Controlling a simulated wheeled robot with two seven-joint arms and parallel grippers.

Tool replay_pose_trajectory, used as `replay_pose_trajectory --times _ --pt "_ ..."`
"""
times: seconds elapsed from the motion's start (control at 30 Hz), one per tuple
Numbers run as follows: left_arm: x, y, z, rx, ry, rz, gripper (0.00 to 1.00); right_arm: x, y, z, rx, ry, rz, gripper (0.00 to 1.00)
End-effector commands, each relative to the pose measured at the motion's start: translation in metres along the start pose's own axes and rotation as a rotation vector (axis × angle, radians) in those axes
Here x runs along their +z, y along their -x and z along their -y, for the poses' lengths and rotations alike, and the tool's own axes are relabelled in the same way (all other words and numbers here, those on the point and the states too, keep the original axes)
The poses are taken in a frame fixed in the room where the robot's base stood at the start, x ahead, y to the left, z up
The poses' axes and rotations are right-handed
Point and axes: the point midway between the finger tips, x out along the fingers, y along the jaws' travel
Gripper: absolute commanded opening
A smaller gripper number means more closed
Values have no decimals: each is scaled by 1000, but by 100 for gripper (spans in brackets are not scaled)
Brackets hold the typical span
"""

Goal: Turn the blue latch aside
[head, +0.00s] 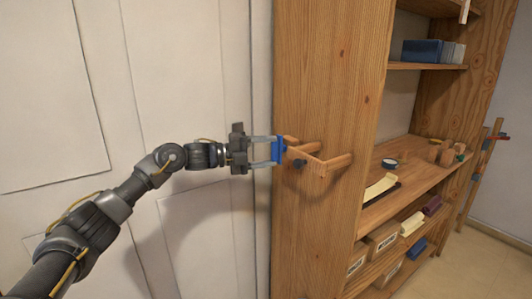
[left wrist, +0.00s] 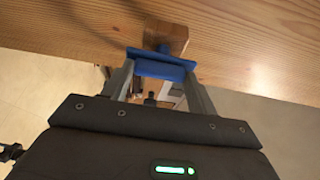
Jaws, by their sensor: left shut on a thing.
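The blue latch (head: 278,150) is on the side panel of the wooden shelf unit, by a wooden bracket (head: 318,160) with pegs. My left gripper (head: 275,150) reaches it from the left, with its two fingers at the latch. In the left wrist view the blue latch (left wrist: 160,68) lies across the fingertips of my left gripper (left wrist: 160,78), in front of a wooden block (left wrist: 166,38). The gripper is shut on the latch. How the latch joins the wood is partly hidden. My right gripper is not in view.
The wooden shelf unit (head: 330,60) stands right of a pale panelled door (head: 180,70). Its shelves hold a blue box (head: 422,51), a roll of tape (head: 390,163) and labelled boxes (head: 382,237). Floor shows at the lower right.

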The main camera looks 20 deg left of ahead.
Motion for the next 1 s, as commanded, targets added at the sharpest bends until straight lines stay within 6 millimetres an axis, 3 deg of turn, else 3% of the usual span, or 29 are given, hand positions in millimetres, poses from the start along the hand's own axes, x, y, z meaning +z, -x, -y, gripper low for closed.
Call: replay_pose_trajectory --times 0.03,0.2,0.57,0.7,1.0 --pt "0 0 -1 1 -1 1 61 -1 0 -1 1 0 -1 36" --pt "0 0 0 1 -1 1 80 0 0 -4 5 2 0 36" --pt "0 8 -1 0 -1 1 80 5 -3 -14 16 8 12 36" --pt "1 31 -2 1 -1 3 80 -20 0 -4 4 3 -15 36" --pt "0 88 -2 1 -1 2 80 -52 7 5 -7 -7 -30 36"
